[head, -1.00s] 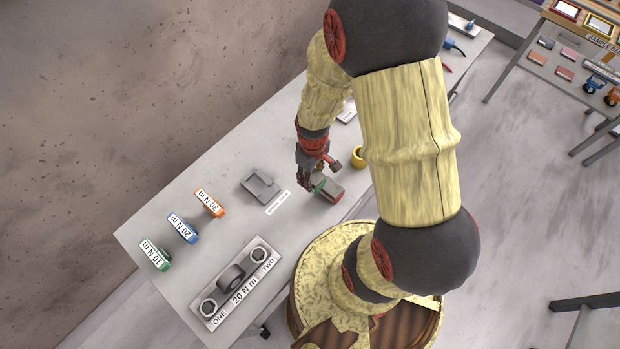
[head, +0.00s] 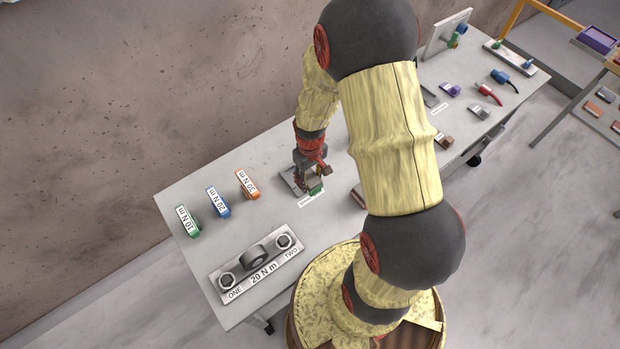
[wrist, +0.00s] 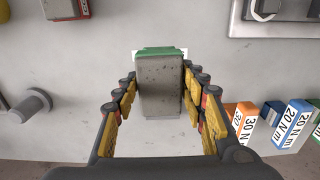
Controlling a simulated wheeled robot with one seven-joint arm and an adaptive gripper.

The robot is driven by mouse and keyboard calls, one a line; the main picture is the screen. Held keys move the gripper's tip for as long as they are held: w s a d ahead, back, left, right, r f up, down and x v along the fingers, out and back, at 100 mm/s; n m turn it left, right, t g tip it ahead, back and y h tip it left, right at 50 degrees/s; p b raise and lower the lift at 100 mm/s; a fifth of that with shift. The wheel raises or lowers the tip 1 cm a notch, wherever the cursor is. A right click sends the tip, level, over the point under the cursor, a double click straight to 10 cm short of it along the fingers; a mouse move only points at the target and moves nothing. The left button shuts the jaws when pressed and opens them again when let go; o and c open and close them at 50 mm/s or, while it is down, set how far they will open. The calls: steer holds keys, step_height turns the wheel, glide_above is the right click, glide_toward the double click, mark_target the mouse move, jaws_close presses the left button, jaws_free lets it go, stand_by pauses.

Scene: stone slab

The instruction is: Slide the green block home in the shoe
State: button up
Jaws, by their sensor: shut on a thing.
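The green block (wrist: 160,85), grey on top with a green end, is between the fingers of my gripper (wrist: 159,78) in the wrist view. Its green end (head: 317,191) shows just below my gripper (head: 309,184) in the head view. My gripper is shut on the block's sides. The grey shoe (head: 290,180) lies on the slab under and left of my gripper, mostly hidden by it. The block is over or at the shoe; I cannot tell whether it sits in it or how far.
A white label (head: 312,200) lies beside the shoe. Orange (head: 247,184), blue (head: 217,202) and green (head: 187,221) torque-marked pieces stand left. A red block (wrist: 66,8) is near the wrist view's top left.

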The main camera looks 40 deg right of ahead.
steer(key=shift+f+b, duration=2.1)
steer(key=shift+f, duration=0.95)
steer(key=shift+f, duration=0.35)
steer(key=shift+w+a+b, duration=0.1)
steer(key=shift+w+b, duration=0.65)
steer(key=shift+w, duration=3.5)
stand_by(0.3)
